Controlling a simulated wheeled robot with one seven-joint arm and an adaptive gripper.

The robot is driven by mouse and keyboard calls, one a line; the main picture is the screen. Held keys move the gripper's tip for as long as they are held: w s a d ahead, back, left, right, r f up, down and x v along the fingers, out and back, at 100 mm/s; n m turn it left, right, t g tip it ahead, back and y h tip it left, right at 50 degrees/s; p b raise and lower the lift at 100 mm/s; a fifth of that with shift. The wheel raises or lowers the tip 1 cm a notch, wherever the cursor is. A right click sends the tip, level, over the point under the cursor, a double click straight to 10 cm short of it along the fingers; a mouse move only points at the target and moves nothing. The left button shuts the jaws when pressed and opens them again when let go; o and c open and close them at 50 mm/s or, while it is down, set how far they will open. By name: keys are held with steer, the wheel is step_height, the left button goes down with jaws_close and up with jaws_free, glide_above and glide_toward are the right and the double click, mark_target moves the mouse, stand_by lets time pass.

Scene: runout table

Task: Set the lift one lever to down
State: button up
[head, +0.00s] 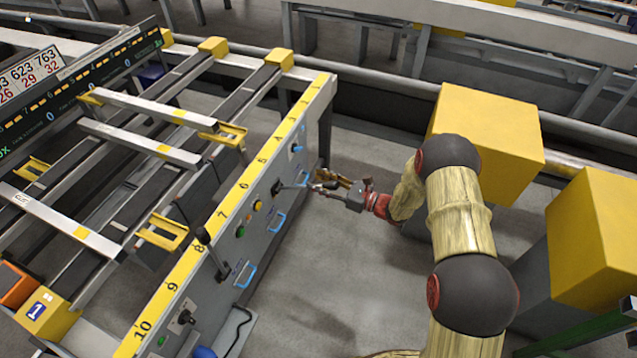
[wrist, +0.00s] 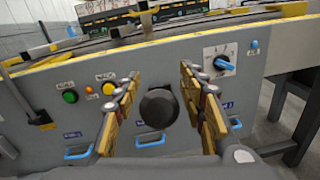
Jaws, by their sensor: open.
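A lever with a round black knob (wrist: 158,107) points almost straight at the wrist camera, so its shaft and pivot are hidden there. In the head view its shaft (head: 290,186) sticks out from the grey panel toward my gripper (head: 328,186). My gripper is open. In the wrist view its two fingers (wrist: 162,95) stand on either side of the knob, with gaps. A second black lever (head: 212,253) is further along the panel, tilted upward; it shows at the left of the wrist view (wrist: 39,117). I cannot read which label names lift one.
The panel (wrist: 185,75) carries a green button (wrist: 70,97), a yellow button (wrist: 108,88), a blue rotary switch (wrist: 225,63) and blue pull handles (wrist: 150,139). A numbered yellow edge (head: 232,199) runs along its top. Yellow blocks (head: 487,125) stand behind my arm.

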steer(key=shift+w+a, duration=0.1)
steer(key=shift+c, duration=0.9)
jaws_close()
